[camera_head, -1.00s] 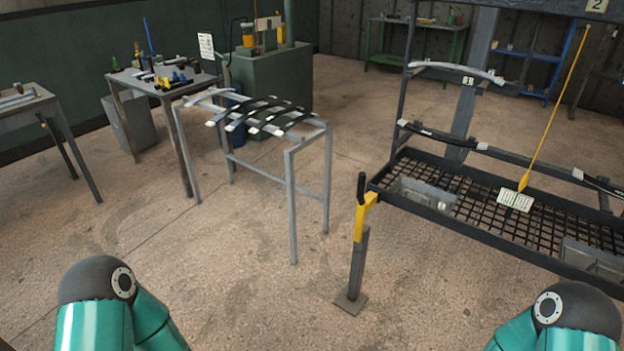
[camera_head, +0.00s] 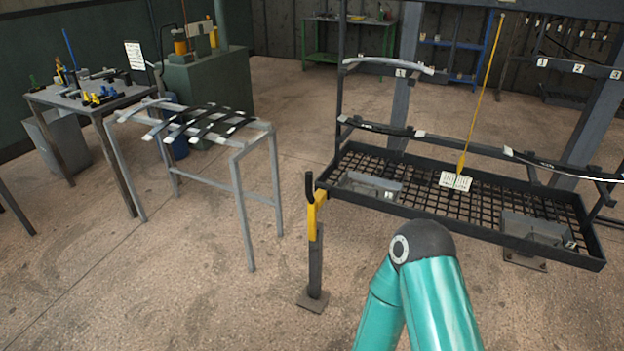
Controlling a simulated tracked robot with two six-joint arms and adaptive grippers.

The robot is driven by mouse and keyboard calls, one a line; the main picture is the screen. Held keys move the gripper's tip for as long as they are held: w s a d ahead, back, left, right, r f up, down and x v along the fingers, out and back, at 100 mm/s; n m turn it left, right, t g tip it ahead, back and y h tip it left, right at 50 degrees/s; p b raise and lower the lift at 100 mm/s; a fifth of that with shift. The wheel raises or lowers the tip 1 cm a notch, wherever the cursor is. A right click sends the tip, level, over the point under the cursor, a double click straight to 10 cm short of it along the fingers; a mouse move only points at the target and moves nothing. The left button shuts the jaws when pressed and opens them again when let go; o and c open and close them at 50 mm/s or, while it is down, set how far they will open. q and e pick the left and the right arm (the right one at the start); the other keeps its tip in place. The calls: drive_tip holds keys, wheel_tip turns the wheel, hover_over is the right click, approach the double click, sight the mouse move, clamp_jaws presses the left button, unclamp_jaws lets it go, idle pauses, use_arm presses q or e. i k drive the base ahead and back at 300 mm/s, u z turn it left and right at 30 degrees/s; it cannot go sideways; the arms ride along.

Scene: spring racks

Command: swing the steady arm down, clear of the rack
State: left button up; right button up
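A post with a yellow bracket and a black upright grip (camera_head: 310,188), which looks like the steady arm, stands at the front left corner of the rack (camera_head: 440,225). The grip points up and its yellow part (camera_head: 317,215) sits on the grey post just beside the tray's edge. A long yellow rod (camera_head: 480,95) with a white card at its lower end leans over the rack's tray. Neither gripper shows; only a teal link of my own arm shows at the bottom right.
A grey stand (camera_head: 240,185) with several dark leaf strips is left of the post. A table with tools (camera_head: 95,90) and a green machine (camera_head: 210,90) stand behind it. The floor (camera_head: 190,290) in front of the stand is open.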

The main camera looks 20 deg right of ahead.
sight(315, 202)
drive_tip(key=u, duration=0.1)
drive_tip(key=i, duration=1)
drive_tip(key=z, duration=0.1)
